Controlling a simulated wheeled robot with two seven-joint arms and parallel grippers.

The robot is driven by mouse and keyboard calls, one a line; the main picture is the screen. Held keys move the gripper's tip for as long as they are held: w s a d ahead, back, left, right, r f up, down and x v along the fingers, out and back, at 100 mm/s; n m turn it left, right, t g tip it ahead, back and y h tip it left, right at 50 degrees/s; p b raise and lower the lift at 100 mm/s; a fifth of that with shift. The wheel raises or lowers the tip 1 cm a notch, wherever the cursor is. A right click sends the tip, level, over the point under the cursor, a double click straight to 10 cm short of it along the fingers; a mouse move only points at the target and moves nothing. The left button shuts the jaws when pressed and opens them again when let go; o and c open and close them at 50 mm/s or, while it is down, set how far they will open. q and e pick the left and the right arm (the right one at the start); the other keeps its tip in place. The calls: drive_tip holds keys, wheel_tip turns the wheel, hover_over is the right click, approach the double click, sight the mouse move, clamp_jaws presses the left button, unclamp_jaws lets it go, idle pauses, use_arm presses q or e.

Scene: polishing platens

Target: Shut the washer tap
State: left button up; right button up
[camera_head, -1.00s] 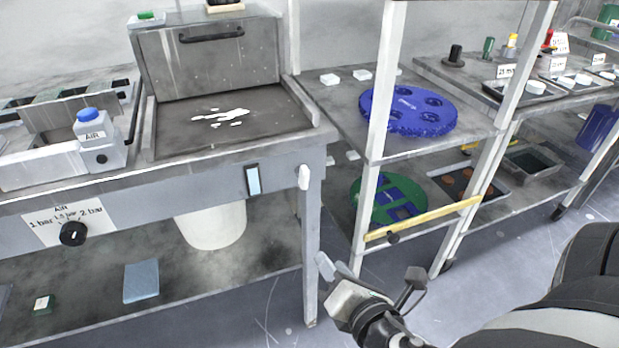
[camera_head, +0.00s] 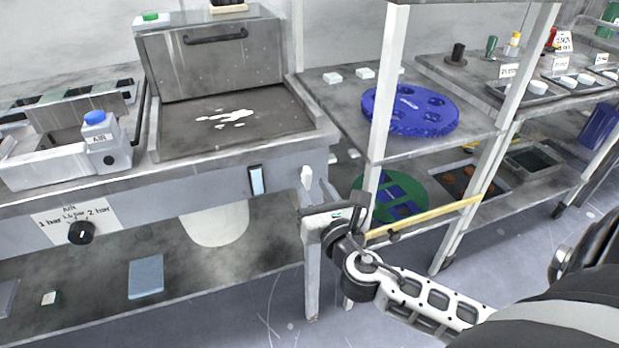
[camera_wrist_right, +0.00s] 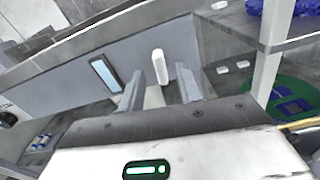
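The washer, a grey bench with a sloped metal lid (camera_head: 215,62) and a wet basin, stands at the left middle. A small white lever (camera_head: 306,176), which looks like the tap, sits upright on the right end of its front panel. My right gripper (camera_head: 318,192) is just in front of and below the lever. In the right wrist view, the lever (camera_wrist_right: 160,66) shows between the two spread fingers (camera_wrist_right: 160,82). The gripper is open; I cannot tell whether a finger touches the lever. My left gripper is not in view.
A blue-lit panel (camera_head: 257,180) is left of the lever. An AIR knob (camera_head: 80,233) is further left. A shelf rack with a blue platen (camera_head: 409,112) and a yellow-edged lower shelf stands right. A white bucket (camera_head: 214,228) is under the bench.

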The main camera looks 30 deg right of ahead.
sight(309, 181)
drive_tip(key=shift+x, duration=1.55)
clamp_jaws()
